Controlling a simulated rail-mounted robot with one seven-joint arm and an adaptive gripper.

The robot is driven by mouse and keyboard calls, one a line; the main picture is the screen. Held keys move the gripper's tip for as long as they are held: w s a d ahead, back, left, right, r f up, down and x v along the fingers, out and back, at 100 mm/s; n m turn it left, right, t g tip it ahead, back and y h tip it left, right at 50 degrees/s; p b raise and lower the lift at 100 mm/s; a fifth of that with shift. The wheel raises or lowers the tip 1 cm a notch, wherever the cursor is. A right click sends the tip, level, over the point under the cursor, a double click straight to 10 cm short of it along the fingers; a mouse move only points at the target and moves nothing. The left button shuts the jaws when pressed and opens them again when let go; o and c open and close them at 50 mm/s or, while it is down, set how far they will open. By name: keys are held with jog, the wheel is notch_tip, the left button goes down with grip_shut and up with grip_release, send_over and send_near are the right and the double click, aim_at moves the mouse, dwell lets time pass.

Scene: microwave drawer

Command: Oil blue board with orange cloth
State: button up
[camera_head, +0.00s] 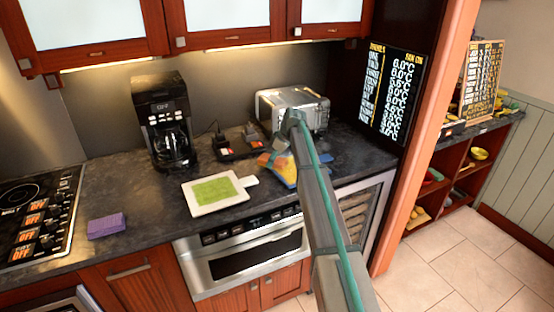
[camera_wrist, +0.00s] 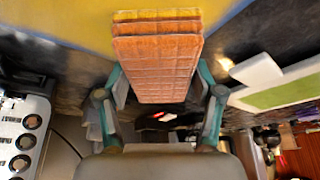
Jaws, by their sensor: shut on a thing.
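The blue board (camera_head: 291,180) lies on the dark counter in front of the toaster, partly hidden by my arm in the head view. In the wrist view its blue margin (camera_wrist: 22,22) and a broad yellow patch fill the top. My gripper (camera_wrist: 160,98) is shut on the orange cloth (camera_wrist: 157,65), a thick orange block with a yellow layer at its far edge. The cloth overlaps the yellow patch in the wrist view; I cannot tell whether it touches the board. In the head view, the orange cloth (camera_head: 264,160) shows at the board's left side.
A white board with a green patch (camera_head: 213,190) lies left of the blue board. A toaster (camera_head: 293,105), a coffee machine (camera_head: 163,120) and a dark tray (camera_head: 238,143) stand behind. A purple block (camera_head: 106,226) lies near the stove (camera_head: 38,215). The left counter is mostly clear.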

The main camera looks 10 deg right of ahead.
jog(key=shift+s+a, duration=0.15)
jog(key=shift+a, duration=0.25)
jog(key=shift+w+d+b, duration=0.25)
jog(key=shift+w+d, duration=0.75)
jog(key=shift+d, duration=1.95)
jog(key=shift+w+d+b, duration=0.25)
jog(key=shift+w+d, duration=0.8)
jog(key=shift+d, duration=1.9)
jog(key=shift+w+d+b, duration=0.25)
jog(key=shift+w+d, duration=0.75)
jog(key=shift+d, duration=1.95)
jog(key=shift+a, duration=0.1)
jog(key=shift+s+a, duration=0.9)
jog(key=shift+a, duration=1.7)
jog(key=shift+s+a, duration=0.95)
jog(key=shift+a, duration=1.65)
jog(key=shift+s+a, duration=0.9)
jog(key=shift+a, duration=1.7)
